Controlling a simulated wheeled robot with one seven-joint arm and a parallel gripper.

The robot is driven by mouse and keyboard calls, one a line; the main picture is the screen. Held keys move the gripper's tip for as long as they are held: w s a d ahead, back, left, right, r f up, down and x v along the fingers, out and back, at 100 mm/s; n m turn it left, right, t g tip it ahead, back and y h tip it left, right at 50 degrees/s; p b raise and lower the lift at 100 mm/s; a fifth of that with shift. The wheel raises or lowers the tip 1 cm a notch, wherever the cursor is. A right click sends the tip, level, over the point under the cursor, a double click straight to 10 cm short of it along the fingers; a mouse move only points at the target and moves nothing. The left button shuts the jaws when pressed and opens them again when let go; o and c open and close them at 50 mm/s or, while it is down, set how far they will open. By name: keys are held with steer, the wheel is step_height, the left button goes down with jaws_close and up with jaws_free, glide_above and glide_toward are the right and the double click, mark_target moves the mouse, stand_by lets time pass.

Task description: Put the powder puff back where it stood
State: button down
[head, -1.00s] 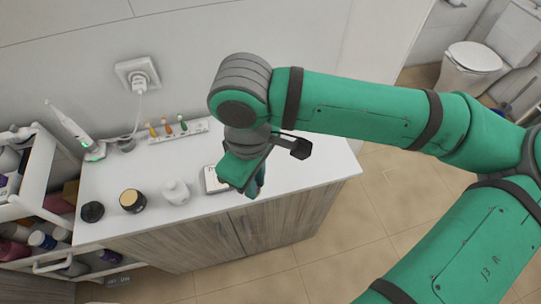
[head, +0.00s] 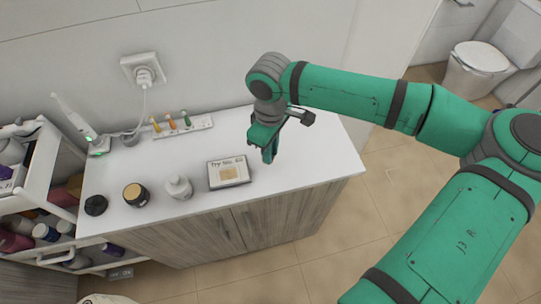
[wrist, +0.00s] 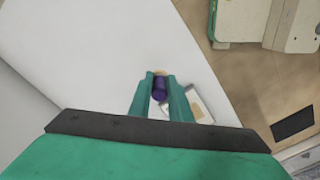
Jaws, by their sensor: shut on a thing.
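My gripper (head: 269,153) is over the right part of the white counter (head: 305,165), to the right of the "Try Me" box. In the wrist view my gripper (wrist: 160,97) is shut on a dark purple cylinder with a beige end, which looks like the powder puff (wrist: 160,88). In the head view the puff is hidden by the fingers. The flat "Try Me" box (head: 229,173) lies on the counter with a beige square on top. Part of this box also shows in the wrist view (wrist: 199,106), beside the right finger.
A white bottle (head: 178,187), a gold-topped dark jar (head: 135,194) and a black round item (head: 96,205) stand left of the box. Behind are a rack (head: 182,127) of three coloured items and an electric toothbrush (head: 75,120). A cart (head: 42,190) stands left. The counter's right end is clear.

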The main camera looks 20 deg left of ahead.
steer(key=shift+w+f, duration=0.1)
steer(key=shift+f, duration=1.45)
steer(key=shift+f, duration=0.2)
steer(key=c, duration=1.6)
jaws_free()
steer(key=shift+c, duration=0.2)
steer(key=shift+r, duration=0.1)
step_height(320, 180, up, 12)
steer(key=shift+r, duration=0.1)
